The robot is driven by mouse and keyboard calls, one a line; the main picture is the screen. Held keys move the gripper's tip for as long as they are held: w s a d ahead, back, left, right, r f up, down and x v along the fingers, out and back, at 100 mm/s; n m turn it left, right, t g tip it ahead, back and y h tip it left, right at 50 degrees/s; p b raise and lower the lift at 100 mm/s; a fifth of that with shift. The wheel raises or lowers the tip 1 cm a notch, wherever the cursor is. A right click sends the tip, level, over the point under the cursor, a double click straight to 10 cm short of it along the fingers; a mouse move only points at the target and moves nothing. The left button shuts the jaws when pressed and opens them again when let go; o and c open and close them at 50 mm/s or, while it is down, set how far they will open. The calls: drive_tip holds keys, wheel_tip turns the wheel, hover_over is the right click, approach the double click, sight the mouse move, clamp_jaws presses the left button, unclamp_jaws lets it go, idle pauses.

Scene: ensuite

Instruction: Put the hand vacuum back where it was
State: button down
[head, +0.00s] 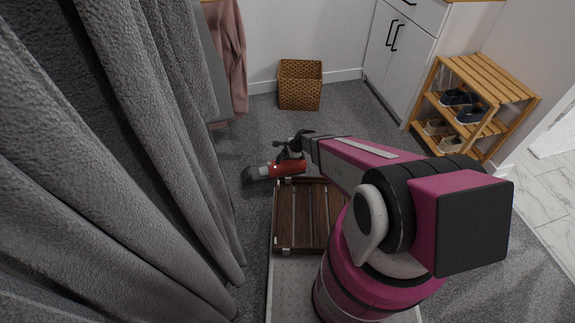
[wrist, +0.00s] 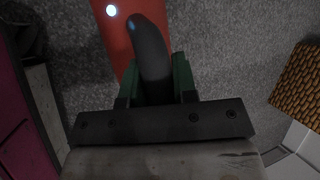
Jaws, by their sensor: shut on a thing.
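The hand vacuum (head: 287,169) is red with a dark grey nozzle end and a black handle. In the head view it is held beyond the front of my wooden slatted deck, over the grey carpet. My gripper (head: 291,146) is shut on its handle. In the wrist view the black handle (wrist: 149,58) sits between the green fingers of my gripper (wrist: 154,82), with the red body (wrist: 118,35) behind it. The lower parts of the handle are hidden by the gripper. I cannot tell the exact height above the carpet.
A wicker basket (head: 300,85) stands by the back wall. A wooden shoe rack (head: 470,100) with several shoes is at the right, beside a white cabinet (head: 402,50). Grey curtains (head: 130,150) fill the left, with a pink garment (head: 229,50) hanging behind. Carpet between basket and vacuum is clear.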

drive_tip(key=w+d+f, duration=0.5)
drive_tip(key=w+f, duration=0.4)
drive_tip(key=f, duration=0.1)
drive_tip(key=shift+w, duration=0.2)
drive_tip(key=shift+f, duration=0.2)
drive_tip(key=c, duration=0.9)
unclamp_jaws()
drive_tip(key=shift+r, duration=0.1)
